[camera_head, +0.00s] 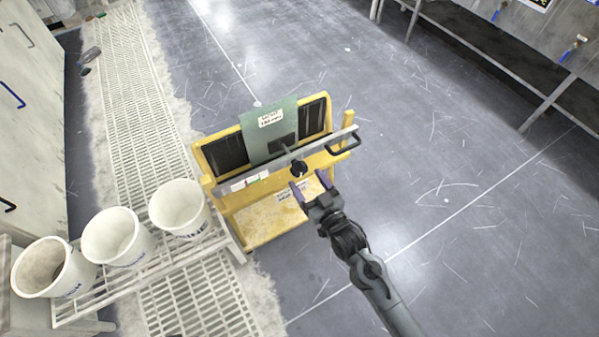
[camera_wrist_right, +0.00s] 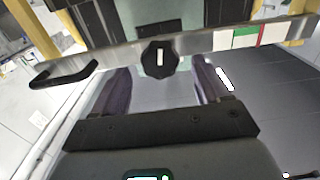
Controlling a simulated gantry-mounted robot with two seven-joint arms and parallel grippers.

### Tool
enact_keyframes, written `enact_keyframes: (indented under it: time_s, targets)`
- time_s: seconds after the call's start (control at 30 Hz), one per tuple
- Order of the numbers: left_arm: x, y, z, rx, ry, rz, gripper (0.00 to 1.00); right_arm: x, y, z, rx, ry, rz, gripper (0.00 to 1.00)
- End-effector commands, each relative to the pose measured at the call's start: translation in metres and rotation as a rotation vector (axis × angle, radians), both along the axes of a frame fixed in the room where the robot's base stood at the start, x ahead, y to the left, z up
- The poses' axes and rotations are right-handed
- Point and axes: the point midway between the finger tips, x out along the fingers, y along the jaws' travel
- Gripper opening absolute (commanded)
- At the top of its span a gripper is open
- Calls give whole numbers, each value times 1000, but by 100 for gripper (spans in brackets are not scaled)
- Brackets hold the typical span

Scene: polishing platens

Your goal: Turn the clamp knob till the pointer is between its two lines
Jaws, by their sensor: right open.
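The black clamp knob (camera_head: 299,167) sits on the front of a grey metal bar (camera_head: 327,152) across a yellow stand. In the right wrist view the knob (camera_wrist_right: 159,62) is many-sided, with a short white pointer mark standing roughly upright on its face. I cannot make out the two lines. My right gripper (camera_head: 309,185) is open and empty, just in front of the knob. In the right wrist view its two dark fingers (camera_wrist_right: 161,78) lie on either side below the knob, apart from it. My left gripper is not in view.
The bar carries a black handle (camera_head: 343,143) and a white, green and red label (camera_wrist_right: 240,37). A green plate (camera_head: 258,140) stands behind it on the yellow stand (camera_head: 268,222). White buckets (camera_head: 180,208) stand at left. The floor right of the stand is clear.

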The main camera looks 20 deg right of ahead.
Motion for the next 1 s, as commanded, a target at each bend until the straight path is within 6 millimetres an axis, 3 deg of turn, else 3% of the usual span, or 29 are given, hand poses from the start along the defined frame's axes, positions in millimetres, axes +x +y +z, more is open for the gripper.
enact_keyframes:
  time_s: [0.1, 0.3, 0.77, 1.0]
  targets:
    - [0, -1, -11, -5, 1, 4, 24, 20, 3, -2, 0, -3, 0, 75]
    - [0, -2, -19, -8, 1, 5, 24, 41, 6, -2, -1, -1, -1, 75]
    - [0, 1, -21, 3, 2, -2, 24, 50, 7, 0, 0, 1, -1, 75]
    - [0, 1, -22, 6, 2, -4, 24, 50, 7, 0, 0, 1, -1, 40]
